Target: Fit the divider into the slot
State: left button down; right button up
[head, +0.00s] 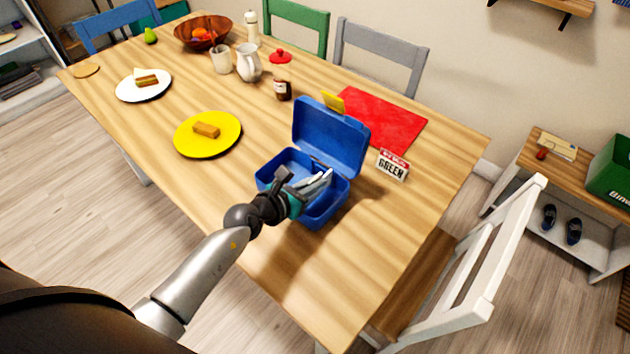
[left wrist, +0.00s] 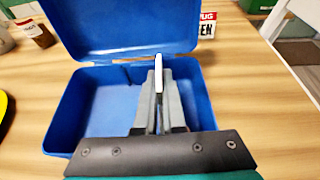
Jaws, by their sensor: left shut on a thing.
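A blue lunchbox (head: 270,182) stands open on the table, its lid (head: 330,138) raised at the back. My left gripper (head: 318,185) is over the box. It is shut on the divider (left wrist: 158,75), a thin pale plate seen nearly edge-on in the left wrist view, upright between the fingers. The gripper (left wrist: 158,110) reaches across the box from its front side. The box also shows in the left wrist view (left wrist: 85,110), with an empty floor to the left of the fingers. The slot is not clear in either view. My right gripper is not in view.
A yellow plate (head: 185,141) with a piece of food lies left of the box. A white chair (head: 480,275) is at the right edge.

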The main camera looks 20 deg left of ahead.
pick_arm(q)
jog(key=shift+f+b, duration=0.6)
jog(key=shift+f, duration=0.2)
jog(key=c, duration=0.9)
grip_release()
jog(key=shift+r, duration=0.1)
jog(key=shift+s+a+r+p, duration=0.2)
jog(key=shift+s+p, duration=0.1)
jog(key=shift+s, duration=0.2)
jog(key=shift+p+v, duration=1.15)
jog(key=shift+v, duration=5.9)
